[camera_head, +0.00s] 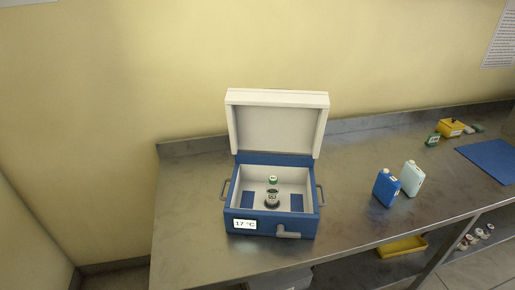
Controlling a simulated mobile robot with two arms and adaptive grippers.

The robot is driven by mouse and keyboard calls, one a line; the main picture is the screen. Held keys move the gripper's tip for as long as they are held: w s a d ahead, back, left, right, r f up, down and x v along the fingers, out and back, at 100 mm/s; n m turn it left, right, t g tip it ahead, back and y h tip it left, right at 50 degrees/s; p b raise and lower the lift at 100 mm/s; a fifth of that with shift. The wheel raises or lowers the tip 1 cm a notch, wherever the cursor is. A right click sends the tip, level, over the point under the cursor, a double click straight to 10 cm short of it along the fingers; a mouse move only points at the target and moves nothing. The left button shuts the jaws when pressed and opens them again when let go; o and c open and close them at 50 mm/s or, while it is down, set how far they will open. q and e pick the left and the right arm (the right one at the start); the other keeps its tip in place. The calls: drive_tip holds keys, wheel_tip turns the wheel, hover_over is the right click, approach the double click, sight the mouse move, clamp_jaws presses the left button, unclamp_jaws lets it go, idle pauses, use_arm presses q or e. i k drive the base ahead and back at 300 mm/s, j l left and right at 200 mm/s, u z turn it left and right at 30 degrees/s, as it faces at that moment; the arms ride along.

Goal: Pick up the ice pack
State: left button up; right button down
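A dark blue, flat, bottle-like pack (384,189) with a small cap stands upright on the steel table, right of the incubator. A pale, whitish-green pack (412,179) of like shape stands close behind it to the right. I cannot tell from their looks alone which is the ice pack. The blue and white incubator (240,211) stands with its lid (277,129) open and its display (245,224) reading about 17 °C. Inside are a small bottle with a green top (272,181) and blue patches at both sides. Neither gripper is in view.
The steel table (345,190) is clear between incubator and packs. At the right lie a blue mat (490,158), a yellow box (451,128) and a small green-labelled item (433,139). Below are a yellow tray (403,247) and several small jars (475,236).

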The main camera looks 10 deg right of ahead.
sight(411, 178)
drive_tip(key=z, duration=1.4)
